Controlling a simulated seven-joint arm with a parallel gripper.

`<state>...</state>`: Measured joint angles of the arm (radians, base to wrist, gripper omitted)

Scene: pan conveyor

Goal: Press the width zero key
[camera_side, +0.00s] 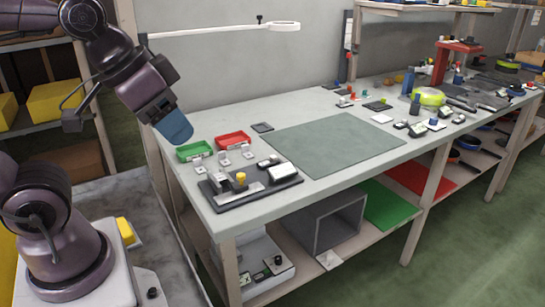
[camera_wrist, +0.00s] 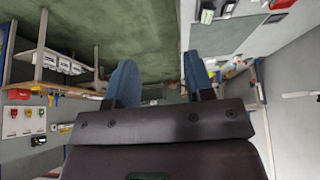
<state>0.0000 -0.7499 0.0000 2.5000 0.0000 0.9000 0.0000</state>
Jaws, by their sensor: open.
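My gripper (camera_side: 176,132) hangs in the air at the left end of the workbench, above and left of the green tray. Its blue fingers show in the side view. In the wrist view, the two blue fingers of my gripper (camera_wrist: 160,78) stand apart with nothing between them. I cannot pick out a width zero key in either view. A dark plate (camera_side: 232,200) near the bench's front left carries a yellow-topped knob (camera_side: 240,178) and a small black-and-white device (camera_side: 283,172). Any key or label there is too small to read.
Near the plate are a green tray (camera_side: 195,150), a red tray (camera_side: 233,140) and several small white blocks. A grey-green mat (camera_side: 325,145) lies bare at mid-bench. Tools and small parts crowd the right, with a yellow-green roll (camera_side: 430,97). A lamp arm (camera_side: 220,30) spans the wall.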

